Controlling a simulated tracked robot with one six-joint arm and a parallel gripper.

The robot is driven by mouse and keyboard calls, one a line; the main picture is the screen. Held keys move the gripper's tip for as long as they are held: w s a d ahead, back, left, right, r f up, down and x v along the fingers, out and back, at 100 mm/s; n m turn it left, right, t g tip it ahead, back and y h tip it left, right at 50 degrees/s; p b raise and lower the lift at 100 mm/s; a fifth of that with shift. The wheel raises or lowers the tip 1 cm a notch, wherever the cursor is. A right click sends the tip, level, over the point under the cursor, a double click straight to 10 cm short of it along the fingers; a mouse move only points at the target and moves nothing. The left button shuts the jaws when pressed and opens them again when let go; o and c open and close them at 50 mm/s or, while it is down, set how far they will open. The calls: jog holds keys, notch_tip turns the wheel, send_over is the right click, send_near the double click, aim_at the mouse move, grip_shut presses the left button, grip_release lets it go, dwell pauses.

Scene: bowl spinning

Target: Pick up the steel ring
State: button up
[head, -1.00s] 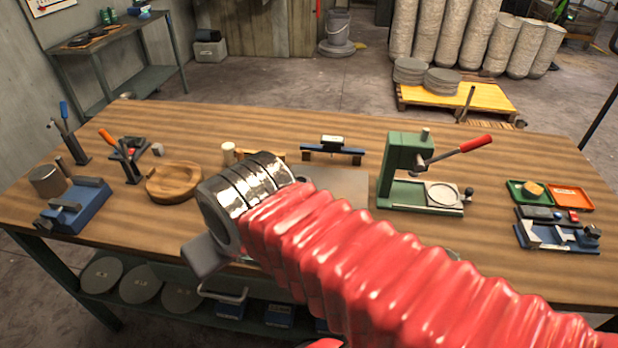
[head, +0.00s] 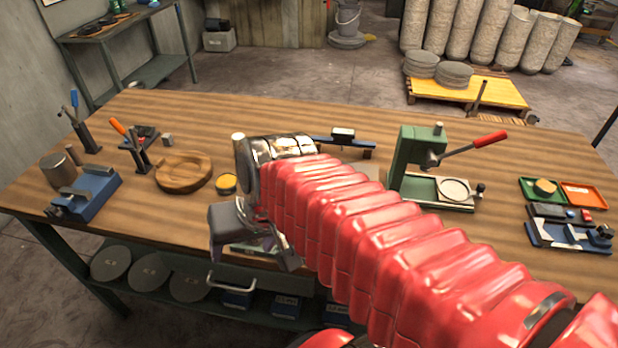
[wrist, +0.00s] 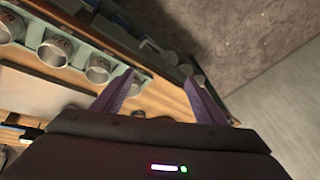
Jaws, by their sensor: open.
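My gripper (head: 265,245) hangs over the near edge of the workbench. In the wrist view its two purple fingers (wrist: 160,78) are apart with nothing held between them. Several round grey metal pieces, like short rings or cups, stand in a row in a green holder in the wrist view; one metal ring (wrist: 99,68) is near the left finger, and I cannot tell which is the steel ring. In the head view my arm and gripper hide most of that holder. A pale ring-like disc (head: 454,189) lies on the green press's base.
The wooden workbench (head: 330,245) carries a green lever press (head: 418,160), a wooden bowl (head: 183,172), a yellow-topped tin (head: 226,183), a blue vise (head: 88,193) and toggle clamps at left. Green and orange trays (head: 583,195) lie at right.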

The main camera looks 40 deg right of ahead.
jog(key=w+d+f+m+t+y, duration=0.25)
jog(key=d+m, duration=0.35)
jog(key=m, duration=0.3)
jog(key=w+d+f+m+t+y, duration=0.1)
jog(key=w+d+f+m+y, duration=0.15)
jog(key=d+m, duration=0.5)
jog(key=s+d+m+t+h, duration=0.1)
jog(key=d+m+t+h, duration=0.1)
jog(key=d+m, duration=0.3)
jog(key=s+d+f+m+t+h, duration=0.1)
jog(key=d+m+t+h, duration=0.1)
jog(key=d+m, duration=0.3)
jog(key=s+d+f+m+t+h, duration=0.1)
jog(key=d+m+t+h, duration=0.1)
jog(key=d+m, duration=0.3)
jog(key=shift+d+f, duration=0.1)
jog(key=shift+d, duration=1.55)
jog(key=shift+x, duration=4.35)
jog(key=shift+a, duration=0.1)
